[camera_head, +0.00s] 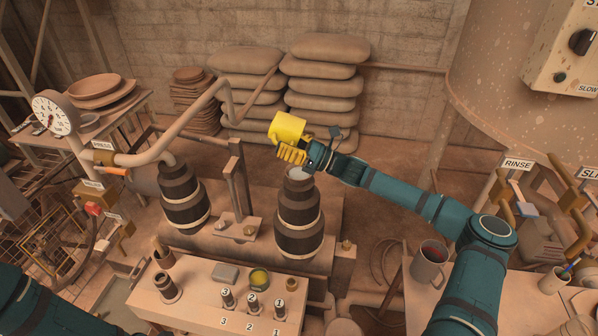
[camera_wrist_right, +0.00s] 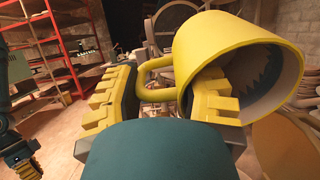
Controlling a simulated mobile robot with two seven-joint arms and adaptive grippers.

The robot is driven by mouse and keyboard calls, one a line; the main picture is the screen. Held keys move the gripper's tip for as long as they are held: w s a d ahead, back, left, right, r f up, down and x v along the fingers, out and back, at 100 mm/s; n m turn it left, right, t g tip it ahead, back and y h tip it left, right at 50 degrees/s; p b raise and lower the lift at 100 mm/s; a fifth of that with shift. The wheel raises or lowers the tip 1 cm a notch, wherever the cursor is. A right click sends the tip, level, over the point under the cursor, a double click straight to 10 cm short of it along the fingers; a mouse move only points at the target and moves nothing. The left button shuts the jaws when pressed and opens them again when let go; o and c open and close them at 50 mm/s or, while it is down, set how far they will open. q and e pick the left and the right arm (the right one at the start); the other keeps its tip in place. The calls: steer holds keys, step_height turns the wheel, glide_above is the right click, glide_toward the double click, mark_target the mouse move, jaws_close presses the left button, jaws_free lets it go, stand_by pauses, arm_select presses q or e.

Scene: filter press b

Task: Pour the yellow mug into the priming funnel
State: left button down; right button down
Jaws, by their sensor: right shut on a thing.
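The yellow mug (camera_head: 288,127) is in my right gripper (camera_head: 293,154), above and slightly left of the right-hand dark pump body. In the right wrist view the mug (camera_wrist_right: 215,50) lies tipped, its mouth facing right and its handle between the yellow fingers (camera_wrist_right: 165,100). Part of its inside shows dark; no stream from it can be made out. A pale round opening (camera_head: 299,173), apparently the priming funnel, tops the right pump body just below the gripper. My left gripper (camera_wrist_right: 25,165) shows small at the left edge of the right wrist view; its opening is unclear.
A bench (camera_head: 190,297) in front holds numbered pegs, a green-yellow cup (camera_head: 260,279) and small pots. A grey mug (camera_head: 429,262) with dark red contents stands right, near my right arm. A pipe (camera_head: 190,120) and an upright post (camera_head: 238,175) stand left of the pump body.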

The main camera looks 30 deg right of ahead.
steer(key=shift+s+d+r+t+y+b, duration=0.15)
steer(key=shift+s+d+t+y+b, duration=0.2)
steer(key=shift+t+y+b, duration=0.4)
stand_by(0.7)
stand_by(0.7)
